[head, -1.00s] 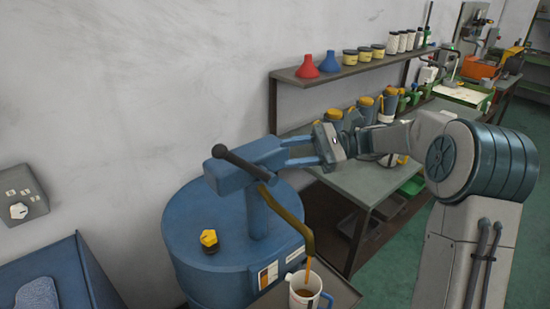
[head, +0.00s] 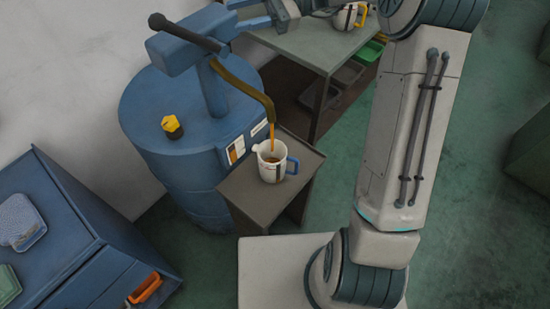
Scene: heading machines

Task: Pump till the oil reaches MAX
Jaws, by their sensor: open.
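The blue oil drum (head: 160,105) carries a blue pump (head: 172,55) with a black lever (head: 185,35). A curved amber spout (head: 247,90) comes from the pump. A thin stream of oil (head: 272,138) falls from it into a white jug (head: 270,173) with a blue handle. Brown oil shows inside the jug; I cannot read its level against a MAX mark. My gripper (head: 240,13) is at the top edge, partly cut off, with its fingers apart beside the pump's right end. I cannot tell whether they touch it.
The jug stands on a small brown stand (head: 250,200) beside the drum. A yellow cap (head: 171,126) sits on the drum. A grey bench (head: 310,45) stands behind. A blue cabinet (head: 75,230) is at lower left.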

